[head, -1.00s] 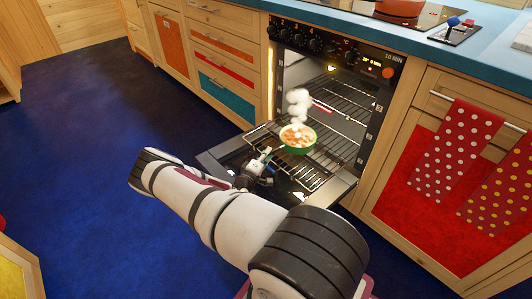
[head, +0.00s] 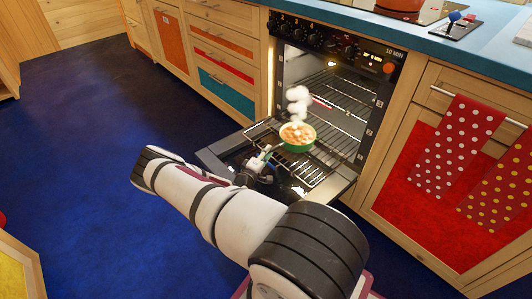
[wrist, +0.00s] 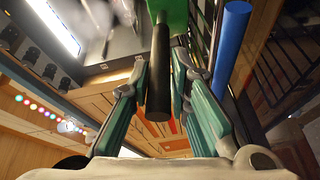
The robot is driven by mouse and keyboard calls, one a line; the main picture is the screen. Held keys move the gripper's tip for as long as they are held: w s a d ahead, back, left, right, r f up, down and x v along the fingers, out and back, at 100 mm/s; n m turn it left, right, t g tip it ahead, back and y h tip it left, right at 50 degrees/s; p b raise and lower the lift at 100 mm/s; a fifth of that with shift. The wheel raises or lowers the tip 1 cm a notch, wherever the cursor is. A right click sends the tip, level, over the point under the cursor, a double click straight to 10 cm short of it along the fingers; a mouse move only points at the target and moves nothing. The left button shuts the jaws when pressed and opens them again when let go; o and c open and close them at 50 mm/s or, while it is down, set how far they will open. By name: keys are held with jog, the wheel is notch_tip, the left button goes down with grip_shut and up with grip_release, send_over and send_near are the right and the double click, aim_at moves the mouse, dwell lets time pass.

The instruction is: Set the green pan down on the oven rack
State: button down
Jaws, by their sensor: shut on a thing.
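The green pan (head: 298,147) holds orange-and-white food and gives off white steam in the head view. It is level, over the pulled-out part of the oven rack (head: 322,164); I cannot tell whether its base touches the wires. My gripper (head: 263,158) is at the pan's front left, above the lowered oven door. In the wrist view the fingers (wrist: 161,75) are on either side of the black pan handle (wrist: 159,85) and shut on it. Part of the green pan (wrist: 171,12) shows at the top edge there; its base is hidden.
The oven (head: 335,75) stands open, its door (head: 217,158) down under the rack. A red pot (head: 401,8) is on the hob above. Spotted towels (head: 456,147) hang at right. A blue bar (wrist: 229,50) runs beside the gripper. Open floor lies left.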

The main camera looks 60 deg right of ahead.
jog(key=shift+d, duration=0.1)
jog(key=c, duration=1.4)
grip_release()
jog(key=shift+f, duration=0.25)
jog(key=shift+s+a+r, duration=0.1)
jog(key=shift+s+a, duration=0.1)
jog(key=shift+a, duration=1.15)
jog(key=shift+s+a+r, duration=0.1)
jog(key=shift+s+a, duration=0.1)
jog(key=shift+a, duration=1.1)
jog(key=shift+s+a+r, duration=0.1)
jog(key=shift+s+a, duration=0.1)
jog(key=shift+a, duration=1.15)
